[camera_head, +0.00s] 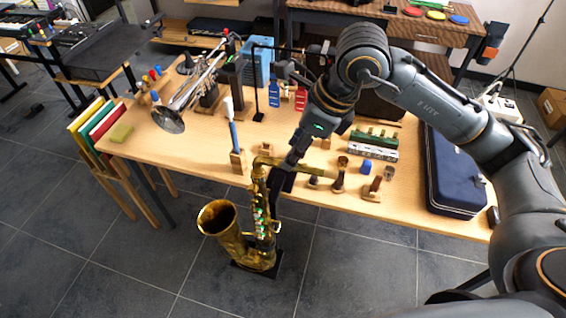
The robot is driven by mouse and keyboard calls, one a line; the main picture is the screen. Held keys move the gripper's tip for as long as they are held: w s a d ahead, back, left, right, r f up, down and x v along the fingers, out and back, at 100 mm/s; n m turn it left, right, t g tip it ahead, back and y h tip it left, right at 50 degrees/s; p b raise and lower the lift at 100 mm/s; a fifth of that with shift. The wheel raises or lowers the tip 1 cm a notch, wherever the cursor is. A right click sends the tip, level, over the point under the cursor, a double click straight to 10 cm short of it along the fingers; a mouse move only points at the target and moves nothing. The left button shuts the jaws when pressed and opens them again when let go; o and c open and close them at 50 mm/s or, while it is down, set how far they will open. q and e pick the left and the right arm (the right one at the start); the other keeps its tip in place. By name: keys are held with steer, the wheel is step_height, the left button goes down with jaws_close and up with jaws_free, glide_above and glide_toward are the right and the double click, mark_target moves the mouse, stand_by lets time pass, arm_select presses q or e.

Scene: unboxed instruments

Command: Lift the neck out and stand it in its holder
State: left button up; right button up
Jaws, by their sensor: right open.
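A brass saxophone (262,235) stands upright on a dark stand at the front edge of the wooden table, its bell facing up to the left. Its curved neck (268,161) is at the top of the body and points right over the table edge. My right gripper (288,172) reaches down from the upper right and is open at the neck, with its fingers around or just beside it; I cannot tell if they touch. The gripper partly hides the neck. I cannot tell which small wooden block is the neck's holder. My left gripper is not in view.
A blue-handled brush (232,125) stands in a wooden block left of the gripper. Mouthpieces (339,180) and small blocks (373,190) stand close on the right. A trumpet (190,92), harmonicas (372,148) and a dark blue case (450,165) occupy the table. Its left front is clear.

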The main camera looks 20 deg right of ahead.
steer(key=shift+w+a+f, duration=0.15)
steer(key=shift+a+f, duration=0.05)
steer(key=shift+f, duration=0.5)
steer(key=shift+a+f+p, duration=0.1)
steer(key=shift+f+p, duration=0.15)
steer(key=shift+p, duration=0.1)
steer(key=p+x, duration=0.2)
steer(key=x, duration=0.1)
steer(key=shift+f, duration=0.3)
steer(key=shift+w+a+f, duration=0.1)
steer(key=shift+a+f, duration=0.1)
steer(key=shift+f, duration=0.4)
jaws_close()
